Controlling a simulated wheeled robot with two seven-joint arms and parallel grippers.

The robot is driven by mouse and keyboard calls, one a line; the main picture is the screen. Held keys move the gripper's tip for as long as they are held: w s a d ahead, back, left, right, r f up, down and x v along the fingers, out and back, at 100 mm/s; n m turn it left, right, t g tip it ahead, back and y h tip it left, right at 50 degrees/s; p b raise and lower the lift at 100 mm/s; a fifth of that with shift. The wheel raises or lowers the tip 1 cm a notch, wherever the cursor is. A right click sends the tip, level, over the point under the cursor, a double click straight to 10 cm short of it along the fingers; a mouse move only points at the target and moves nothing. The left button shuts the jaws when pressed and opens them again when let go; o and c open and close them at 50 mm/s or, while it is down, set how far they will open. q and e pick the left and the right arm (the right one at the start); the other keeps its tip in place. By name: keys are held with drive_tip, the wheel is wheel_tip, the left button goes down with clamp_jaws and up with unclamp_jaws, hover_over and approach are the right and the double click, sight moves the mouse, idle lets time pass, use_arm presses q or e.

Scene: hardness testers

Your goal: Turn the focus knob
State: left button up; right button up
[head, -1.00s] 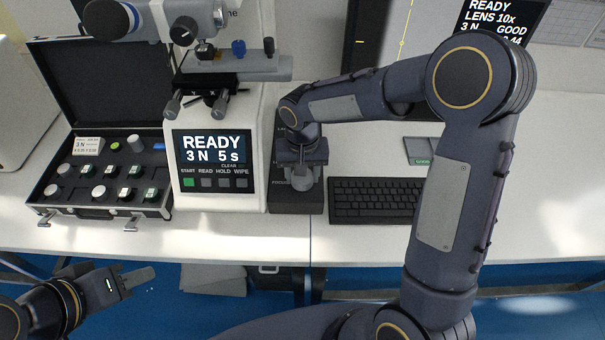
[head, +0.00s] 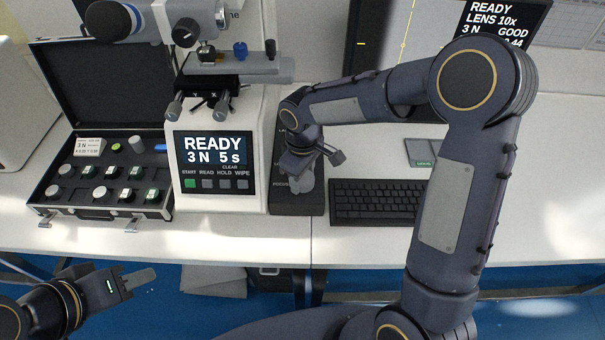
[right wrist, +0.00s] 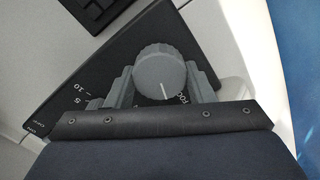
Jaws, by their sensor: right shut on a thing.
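The focus knob (right wrist: 158,66) is a ribbed grey cylinder with a white pointer line, on a black control panel (right wrist: 92,75). In the right wrist view the fingers of my right gripper (right wrist: 162,84) stand on both sides of it, shut on it. In the head view the right gripper (head: 311,160) comes down over the panel (head: 297,207) and the knob (head: 304,184) shows just below it, partly covered. My left gripper (head: 138,279) hangs low at the left, in front of the bench and apart from everything; its jaw opening is not clear.
The white hardness tester (head: 222,120) with its READY screen stands left of the panel. An open black case (head: 107,174) of several test blocks lies further left. A keyboard (head: 374,203) lies close to the right of the panel. The front strip of the bench is clear.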

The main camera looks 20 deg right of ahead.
drive_tip(key=n, duration=0.4)
drive_tip(key=shift+r+n+p, duration=0.1)
drive_tip(key=shift+n+p, duration=0.2)
drive_tip(key=n+p, duration=0.1)
drive_tip(key=n, duration=0.3)
drive_tip(key=shift+n, duration=0.3)
drive_tip(key=n+p, duration=0.1)
drive_tip(key=n, duration=0.3)
drive_tip(key=shift+s+n+p, duration=0.1)
drive_tip(key=shift+n+p, duration=0.7)
drive_tip(key=shift+n, duration=1.5)
drive_tip(key=o, duration=1)
